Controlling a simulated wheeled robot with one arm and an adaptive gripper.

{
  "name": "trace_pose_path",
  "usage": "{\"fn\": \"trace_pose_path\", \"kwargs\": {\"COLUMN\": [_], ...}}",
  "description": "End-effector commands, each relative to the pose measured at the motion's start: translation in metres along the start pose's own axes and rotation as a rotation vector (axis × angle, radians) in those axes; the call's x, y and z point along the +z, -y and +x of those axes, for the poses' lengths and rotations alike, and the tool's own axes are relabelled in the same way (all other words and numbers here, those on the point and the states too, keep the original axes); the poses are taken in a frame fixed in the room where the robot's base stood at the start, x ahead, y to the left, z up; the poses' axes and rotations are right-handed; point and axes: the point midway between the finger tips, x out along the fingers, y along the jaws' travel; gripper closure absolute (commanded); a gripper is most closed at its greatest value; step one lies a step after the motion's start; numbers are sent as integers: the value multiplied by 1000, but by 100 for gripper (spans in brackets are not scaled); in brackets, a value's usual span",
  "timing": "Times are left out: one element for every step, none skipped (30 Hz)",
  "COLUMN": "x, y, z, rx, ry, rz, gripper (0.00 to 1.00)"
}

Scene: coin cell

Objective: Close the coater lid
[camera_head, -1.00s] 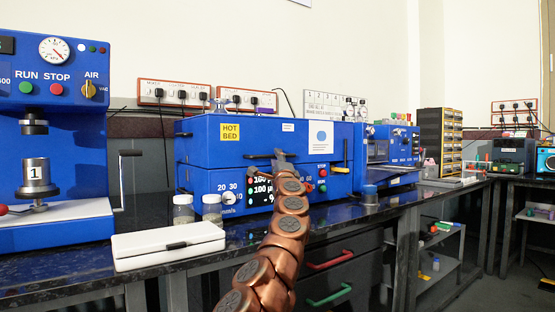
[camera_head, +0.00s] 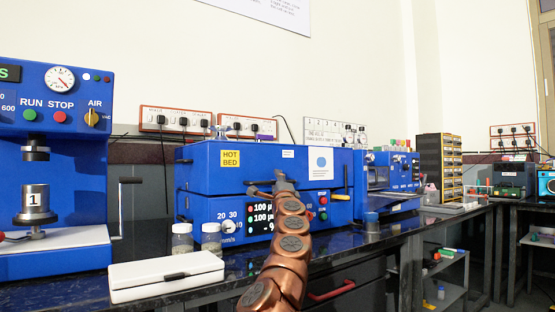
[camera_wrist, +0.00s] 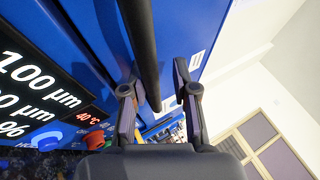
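The coater is a blue box with a yellow HOT BED label. Its lid (camera_head: 205,170) sits above the coater base (camera_head: 205,207), with a thin dark seam between them; from here I cannot tell whether it is fully shut. A black bar handle (camera_head: 258,184) runs along the lid's lower front. My gripper (camera_head: 281,180) is at the lid's front, by the right part of the handle. In the wrist view, the handle (camera_wrist: 142,45) runs between the two spread fingers of my gripper (camera_wrist: 157,85). I cannot tell whether either finger touches it.
A white case (camera_head: 140,280) and two small jars (camera_head: 182,238) stand in front of the coater on the dark bench. A blue press (camera_head: 55,180) stands at left, another blue machine (camera_head: 388,180) at right. A red drawer handle (camera_head: 332,291) is below.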

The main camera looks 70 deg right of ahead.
Motion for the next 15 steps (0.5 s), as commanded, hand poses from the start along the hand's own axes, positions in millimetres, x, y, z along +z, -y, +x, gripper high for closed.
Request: {"fn": "trace_pose_path", "kwargs": {"x": [0,0,0,1,1,3,3,3,3,3,4,4,4,4,3], "y": [5,7,10,11,13,15,17,18,19,21,22,24,25,26,27], "z": [1,2,3,3,4,5,6,7,8,8,9,10,10,11,12], "rx": [-2,-3,-4,-4,-4,-5,-5,-4,-3,-3,-3,-3,-3,-2,-2], "ry": [0,-1,-1,0,0,2,2,2,1,1,1,0,0,0,-3], "rz": [-3,-4,-4,-3,-3,-2,-3,-4,-3,-3,-3,-4,-4,-4,-4], "gripper": [75,75,75,75,75,75,75,75,75,75,75,75,75,75,75]}}
